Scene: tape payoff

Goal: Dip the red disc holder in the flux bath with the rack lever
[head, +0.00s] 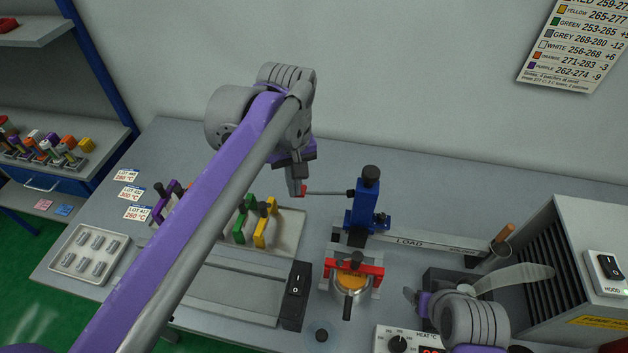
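The red disc holder (372,270) stands at the front middle of the bench, under the blue rack stand (360,218). Below it is a round metal pot with orange contents (351,284), which looks like the flux bath. I cannot tell whether the holder touches the contents. The rack lever (328,192) is a thin rod sticking out left from the blue stand, about level, with a red end. My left gripper (298,190) points down at that red end and touches or overlaps it. Its fingers line up, so their gap is hidden.
Green (240,222) and yellow (262,225) holders stand on a tray behind my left arm, with a purple one further left. A black switch box (295,292) is left of the pot. A rail marked LOAD (420,240) runs right towards a vented hood (565,260).

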